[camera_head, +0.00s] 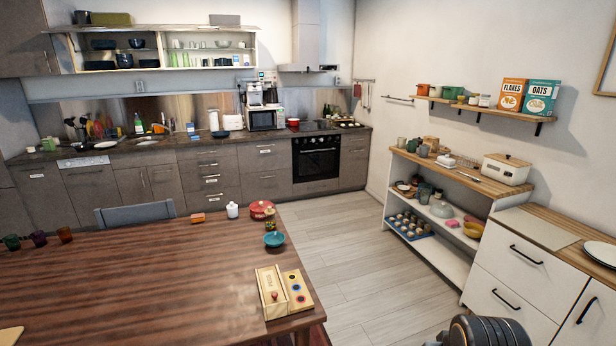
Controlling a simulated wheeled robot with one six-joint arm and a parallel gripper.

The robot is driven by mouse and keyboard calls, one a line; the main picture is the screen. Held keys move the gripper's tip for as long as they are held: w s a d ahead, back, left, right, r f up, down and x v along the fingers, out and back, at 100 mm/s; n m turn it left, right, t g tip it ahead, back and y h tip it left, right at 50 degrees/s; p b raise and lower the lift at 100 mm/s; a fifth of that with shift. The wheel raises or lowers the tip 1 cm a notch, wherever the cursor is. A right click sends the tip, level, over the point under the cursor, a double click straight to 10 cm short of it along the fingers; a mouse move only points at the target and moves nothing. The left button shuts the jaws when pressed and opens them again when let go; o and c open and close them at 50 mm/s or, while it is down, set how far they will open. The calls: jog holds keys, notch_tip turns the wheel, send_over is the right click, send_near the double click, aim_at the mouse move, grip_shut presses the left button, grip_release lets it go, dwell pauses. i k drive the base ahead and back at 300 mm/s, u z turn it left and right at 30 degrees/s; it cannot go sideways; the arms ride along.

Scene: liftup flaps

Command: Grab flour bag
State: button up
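I cannot make out a flour bag anywhere in the head view. The wall cabinet (156,52) at the back left stands with its front raised, showing dark bowls, green glasses and light dishes inside. A flakes box (509,95) and an oats box (541,98) stand on the wooden wall shelf at the right. A dark ribbed part at the bottom right edge looks like my arm. No gripper fingers show.
A large wooden table (130,290) fills the lower left, with a wooden game box (273,292), a teal bowl (274,239) and a red pot (262,209) on it. A white shelf unit (440,252) stands at the right. The light floor (350,240) between them is clear.

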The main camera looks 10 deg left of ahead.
aim_at(190, 128)
jog(key=i, duration=4.2)
jog(key=u, duration=2)
jog(key=i, duration=3.5)
jog(key=u, duration=2.15)
jog(key=i, duration=1.8)
jog(key=z, duration=0.05)
